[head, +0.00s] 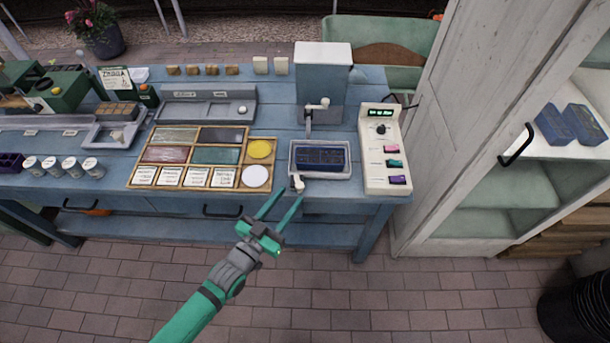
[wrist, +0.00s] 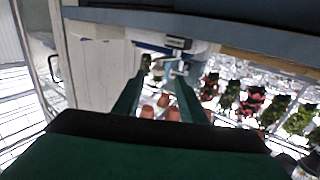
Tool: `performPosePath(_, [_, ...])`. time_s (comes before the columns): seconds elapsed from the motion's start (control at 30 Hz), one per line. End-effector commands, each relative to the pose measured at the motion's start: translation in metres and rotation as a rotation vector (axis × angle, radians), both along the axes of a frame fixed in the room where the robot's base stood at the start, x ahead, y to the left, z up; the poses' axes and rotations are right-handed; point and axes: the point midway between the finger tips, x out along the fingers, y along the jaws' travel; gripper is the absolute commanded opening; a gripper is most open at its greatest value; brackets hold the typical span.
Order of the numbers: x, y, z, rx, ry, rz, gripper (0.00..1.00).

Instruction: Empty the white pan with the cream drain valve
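The white pan (head: 340,175) sits on the blue workbench near its front edge, with a dark blue slotted block (head: 318,158) in it. The cream drain valve (head: 298,184) sticks out at the pan's front left, over the bench edge. A cream tap with a grey spout (head: 309,115) stands behind the pan. My gripper (head: 281,206) is open and empty, in front of the bench and just below and left of the valve. The wrist view shows its two green fingers (wrist: 157,95) apart with nothing between them. The pan's water level cannot be told.
A cream control box (head: 381,160) with coloured switches stands right of the pan. A wooden tray of tiles (head: 204,158) lies to the left. Drawer handles (head: 222,212) stick out below the bench top. A white cabinet (head: 470,130) stands right. The brick floor in front is clear.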

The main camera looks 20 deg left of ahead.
Motion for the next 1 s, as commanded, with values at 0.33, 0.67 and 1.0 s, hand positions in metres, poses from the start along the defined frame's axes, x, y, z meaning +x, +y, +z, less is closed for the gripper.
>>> performPosePath(0.33, [0.054, -0.015, 0.000, -0.003, -0.002, 0.001, 0.38])
performPosePath(0.67, [0.092, -0.023, 0.000, 0.000, 0.000, 0.005, 0.38])
performPosePath(1.0, [0.097, -0.023, 0.000, 0.001, 0.001, 0.006, 0.38])
